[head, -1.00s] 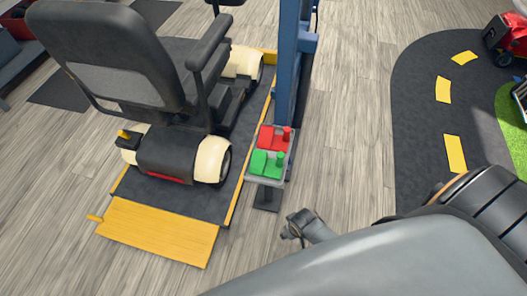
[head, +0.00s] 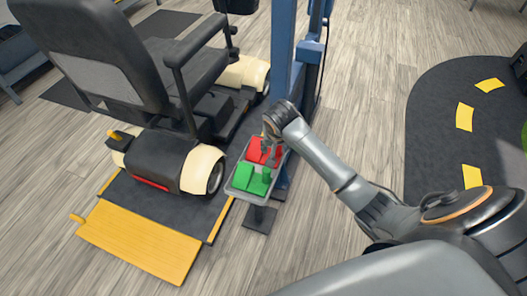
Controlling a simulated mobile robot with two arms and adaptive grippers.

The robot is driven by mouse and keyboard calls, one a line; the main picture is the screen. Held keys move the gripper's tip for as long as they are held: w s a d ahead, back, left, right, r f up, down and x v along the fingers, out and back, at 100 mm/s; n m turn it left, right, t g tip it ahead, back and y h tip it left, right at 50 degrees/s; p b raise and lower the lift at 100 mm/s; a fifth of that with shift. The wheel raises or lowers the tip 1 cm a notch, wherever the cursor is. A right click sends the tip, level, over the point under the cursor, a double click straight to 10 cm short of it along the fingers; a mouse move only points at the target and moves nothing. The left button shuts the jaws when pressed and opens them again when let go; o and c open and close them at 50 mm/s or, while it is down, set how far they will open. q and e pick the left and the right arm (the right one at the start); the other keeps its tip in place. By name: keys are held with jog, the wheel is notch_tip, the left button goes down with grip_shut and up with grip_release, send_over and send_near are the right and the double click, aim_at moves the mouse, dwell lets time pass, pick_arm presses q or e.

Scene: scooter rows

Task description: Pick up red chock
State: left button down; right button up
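The red chock (head: 258,152) sits on a grey tray (head: 236,183) on a small stand beside the blue post. A green chock (head: 251,178) lies in front of it on the same tray. My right gripper (head: 267,147) is over the red chock, at its upright knob, and hides part of it. I cannot tell whether its fingers are apart or closed on the knob. My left gripper is not in view.
A mobility scooter (head: 168,160) stands on a dark platform with a yellow ramp (head: 140,240) left of the tray. A blue post (head: 283,60) rises just behind the tray. The floor right of the post is clear up to a dark road mat (head: 435,120).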

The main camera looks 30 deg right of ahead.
jog(key=w+d+r+m, duration=0.2)
jog(key=w+d+r, duration=0.1)
jog(key=r, duration=0.1)
jog(key=shift+h, duration=0.3)
jog(key=b+x, duration=0.3)
jog(key=x, duration=0.5)
jog(key=shift+w, duration=0.15)
jog(key=shift+w+f, duration=0.1)
jog(key=shift+f, duration=0.5)
jog(key=x, duration=0.1)
jog(key=b+x, duration=0.2)
jog(key=shift+s+f, duration=0.25)
jog(key=shift+f, duration=0.15)
jog(key=shift+w+d+f, duration=0.1)
jog(key=shift+w+f, duration=0.1)
jog(key=shift+f, duration=0.2)
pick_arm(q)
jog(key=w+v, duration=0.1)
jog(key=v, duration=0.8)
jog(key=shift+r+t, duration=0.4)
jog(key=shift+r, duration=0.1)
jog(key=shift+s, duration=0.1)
pick_arm(e)
jog(key=shift+r, duration=0.1)
